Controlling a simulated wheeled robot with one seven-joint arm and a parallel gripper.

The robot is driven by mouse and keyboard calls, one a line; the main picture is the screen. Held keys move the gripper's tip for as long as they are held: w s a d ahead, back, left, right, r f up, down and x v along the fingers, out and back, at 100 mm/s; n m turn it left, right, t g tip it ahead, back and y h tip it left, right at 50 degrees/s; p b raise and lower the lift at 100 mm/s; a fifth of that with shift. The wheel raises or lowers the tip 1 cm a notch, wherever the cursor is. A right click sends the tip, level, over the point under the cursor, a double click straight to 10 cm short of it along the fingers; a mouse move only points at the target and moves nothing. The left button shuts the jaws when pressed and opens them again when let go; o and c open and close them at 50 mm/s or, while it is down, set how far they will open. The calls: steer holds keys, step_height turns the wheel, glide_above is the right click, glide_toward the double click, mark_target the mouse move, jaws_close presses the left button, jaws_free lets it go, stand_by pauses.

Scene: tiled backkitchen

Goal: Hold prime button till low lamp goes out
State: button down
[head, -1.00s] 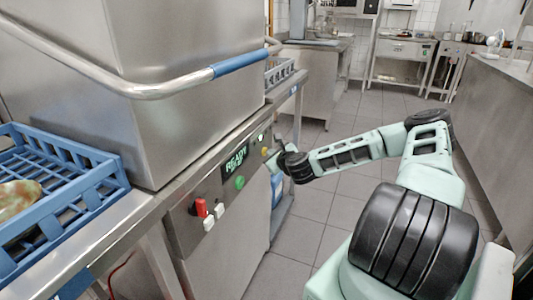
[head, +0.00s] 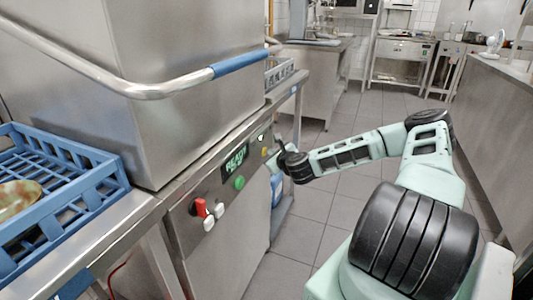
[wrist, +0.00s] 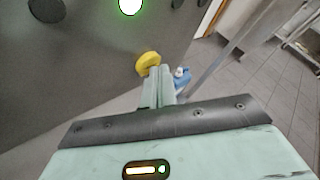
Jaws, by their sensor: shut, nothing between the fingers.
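The control panel is on the front of the steel machine (head: 225,250). A yellow button (wrist: 148,63) stands out from it in the wrist view; it is small in the head view (head: 265,152). A lamp (wrist: 130,5) glows white with a green rim, and a dark round part (wrist: 47,9) is beside it. I cannot read which is the low lamp. My gripper (wrist: 160,72) is shut and empty, its tips just below and right of the yellow button. I cannot tell whether they touch it. In the head view my gripper is mostly hidden behind my wrist.
The panel also has a READY display (head: 235,158), a green button (head: 239,182), a red switch (head: 200,207) and white buttons (head: 208,224). A blue rack (head: 118,170) sits at left. A blue container (wrist: 182,76) stands beyond the fingers. The tiled floor at right is open.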

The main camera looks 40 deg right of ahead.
steer(key=shift+s+d, duration=0.3)
steer(key=shift+s, duration=0.5)
steer(key=shift+s+d, duration=0.3)
steer(key=shift+s, duration=0.45)
steer(key=shift+s+d, duration=0.35)
steer(key=shift+s, duration=0.45)
steer(key=shift+s+d, duration=0.3)
steer(key=shift+s, duration=0.45)
